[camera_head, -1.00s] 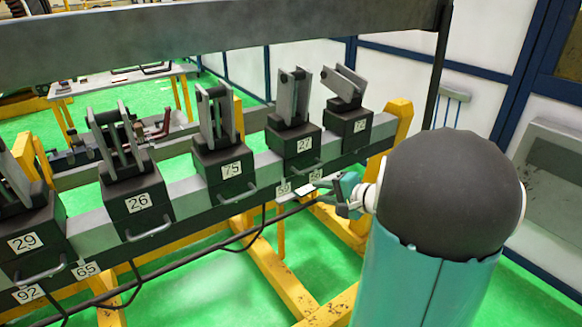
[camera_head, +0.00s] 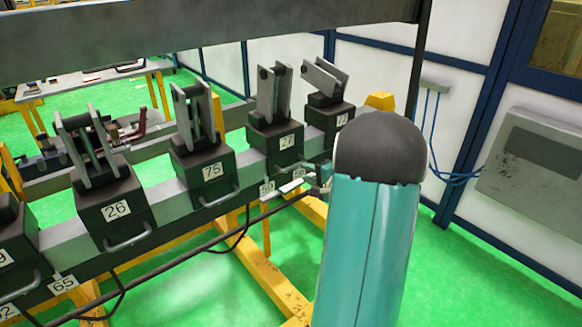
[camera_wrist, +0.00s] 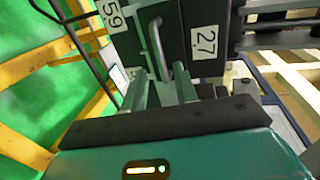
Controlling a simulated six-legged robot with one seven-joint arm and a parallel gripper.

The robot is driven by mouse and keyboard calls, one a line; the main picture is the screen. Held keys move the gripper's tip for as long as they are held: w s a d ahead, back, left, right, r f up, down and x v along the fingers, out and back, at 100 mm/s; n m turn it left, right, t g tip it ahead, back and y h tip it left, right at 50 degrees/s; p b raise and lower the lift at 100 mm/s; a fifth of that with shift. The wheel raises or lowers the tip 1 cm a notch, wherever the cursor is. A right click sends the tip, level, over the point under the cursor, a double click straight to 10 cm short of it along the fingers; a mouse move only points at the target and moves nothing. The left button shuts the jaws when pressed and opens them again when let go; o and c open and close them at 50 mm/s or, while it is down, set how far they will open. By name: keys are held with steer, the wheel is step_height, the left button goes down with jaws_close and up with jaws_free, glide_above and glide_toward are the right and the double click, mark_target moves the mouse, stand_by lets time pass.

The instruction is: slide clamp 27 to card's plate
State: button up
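Clamp 27 (camera_head: 259,140) is a dark block with upright grey jaws on the rail, between clamp 75 (camera_head: 190,166) and the rightmost clamp (camera_head: 318,117). Its label (camera_wrist: 206,42) and metal handle (camera_wrist: 155,42) show close up in the wrist view. My gripper (camera_wrist: 162,88) is open, its two teal fingers apart on either side of the handle's near end. In the head view, my gripper (camera_head: 312,176) is small and partly hidden by my arm. Number plate 59 (camera_head: 267,187) is on the rail's front below clamp 27; it also shows in the wrist view (camera_wrist: 112,14). A white card-like piece (camera_head: 292,186) is beside it.
Clamp 26 (camera_head: 117,210) stands farther left on the rail, with plate 65 (camera_head: 64,284) on the front below. A dark cable (camera_head: 240,226) hangs under the rail. Yellow supports (camera_head: 262,275) stand on the green floor. A grey beam (camera_head: 200,22) crosses above.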

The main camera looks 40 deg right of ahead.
mark_target(294, 167)
steer(key=x, duration=0.7)
steer(key=shift+w+f, duration=0.1)
steer(key=shift+w, duration=0.3)
jaws_close()
